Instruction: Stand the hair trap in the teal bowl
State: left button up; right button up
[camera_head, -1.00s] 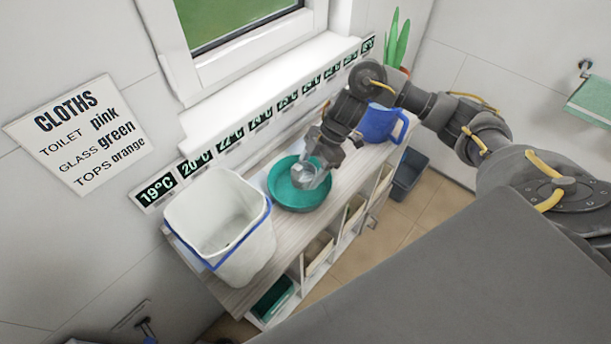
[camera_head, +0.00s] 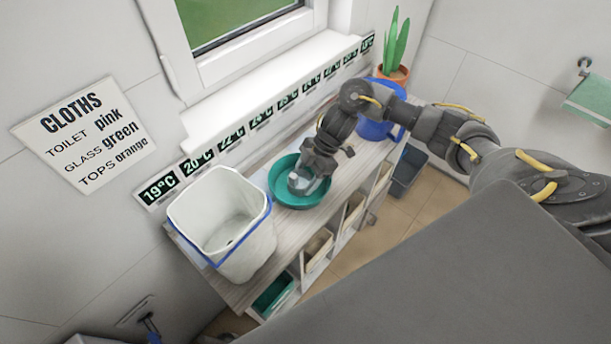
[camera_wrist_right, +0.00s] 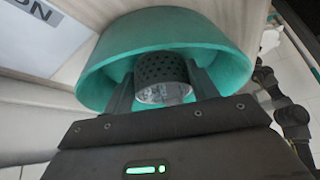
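The hair trap (camera_wrist_right: 163,75) is a small metal cylinder with a dark perforated end, between the two fingers of my right gripper (camera_wrist_right: 162,80) in the wrist view. The fingers flank it closely and appear shut on it. The teal bowl (camera_wrist_right: 215,42) is round and surrounds the trap behind the fingers. In the head view my right gripper (camera_head: 308,180) reaches down into the teal bowl (camera_head: 312,202), with the trap (camera_head: 298,184) low inside the rim. Whether the trap touches the bowl's floor cannot be told. My left gripper is not in view.
A white bin (camera_head: 212,212) with a blue band stands left of the bowl on the wooden cart top (camera_head: 292,225). A blue jug (camera_head: 372,125) stands right of it, partly behind my arm. A potted plant (camera_head: 392,72) is at the far end, and the wall and sill run behind.

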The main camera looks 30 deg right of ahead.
jog(key=o, duration=0.4)
jog(key=b+v, duration=0.2)
jog(key=v, duration=1)
jog(key=shift+d+r, duration=0.1)
